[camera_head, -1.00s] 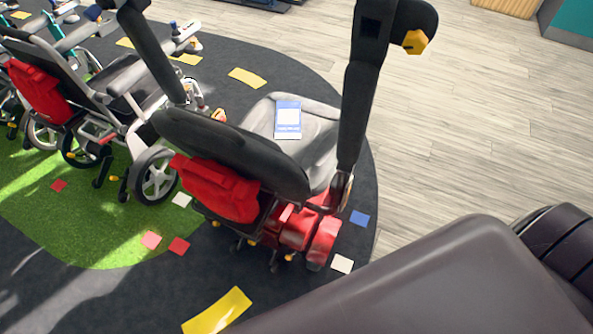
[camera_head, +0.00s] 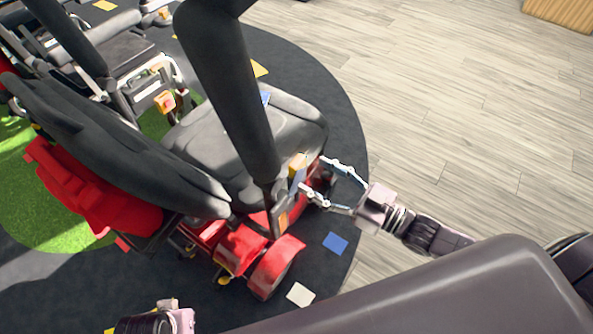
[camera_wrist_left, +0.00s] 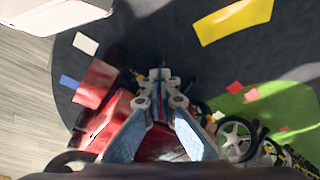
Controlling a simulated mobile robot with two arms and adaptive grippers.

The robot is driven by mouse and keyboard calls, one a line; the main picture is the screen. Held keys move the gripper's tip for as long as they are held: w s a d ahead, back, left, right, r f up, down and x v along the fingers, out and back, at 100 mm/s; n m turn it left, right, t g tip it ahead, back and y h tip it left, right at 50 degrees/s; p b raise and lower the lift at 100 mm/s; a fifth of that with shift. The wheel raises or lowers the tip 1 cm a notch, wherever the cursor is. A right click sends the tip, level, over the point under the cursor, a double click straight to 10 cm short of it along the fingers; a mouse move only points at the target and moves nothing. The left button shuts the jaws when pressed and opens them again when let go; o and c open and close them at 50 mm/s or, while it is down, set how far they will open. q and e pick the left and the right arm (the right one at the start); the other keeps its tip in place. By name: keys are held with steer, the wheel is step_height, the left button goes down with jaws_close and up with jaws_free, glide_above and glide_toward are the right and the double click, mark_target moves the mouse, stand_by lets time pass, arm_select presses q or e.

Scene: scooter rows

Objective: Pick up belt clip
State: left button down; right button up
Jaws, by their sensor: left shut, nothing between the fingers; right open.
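A small yellow-orange piece (camera_head: 297,163), which may be the belt clip, sits at the right side of the grey scooter seat (camera_head: 290,118), beside the black armrest. My right gripper (camera_head: 312,174) reaches in from the right. Its fingers are spread open, with the tips close to this piece and the seat's side. I cannot tell whether they touch it. My left gripper (camera_wrist_left: 160,78) is shut and empty in the left wrist view, above the dark floor and red scooter parts. In the head view only part of my left wrist shows at the bottom left.
The black armrest (camera_head: 232,90) stands up over the seat and hides part of it. A red bag (camera_head: 85,185) hangs behind the backrest. Open wooden floor (camera_head: 450,120) lies to the right.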

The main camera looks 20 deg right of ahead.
mark_target(301, 166)
steer(key=shift+x, duration=1)
steer(key=shift+b+x, duration=0.6)
steer(key=shift+x, duration=1.8)
arm_select(q)
steer(key=v, duration=0.3)
steer(key=w+v, duration=0.1)
steer(key=v, duration=0.1)
steer(key=shift+r, duration=0.1)
arm_select(e)
steer(key=shift+d+f, duration=0.1)
steer(key=shift+d, duration=0.15)
steer(key=shift+c, duration=0.5)
steer(key=c, duration=1.2)
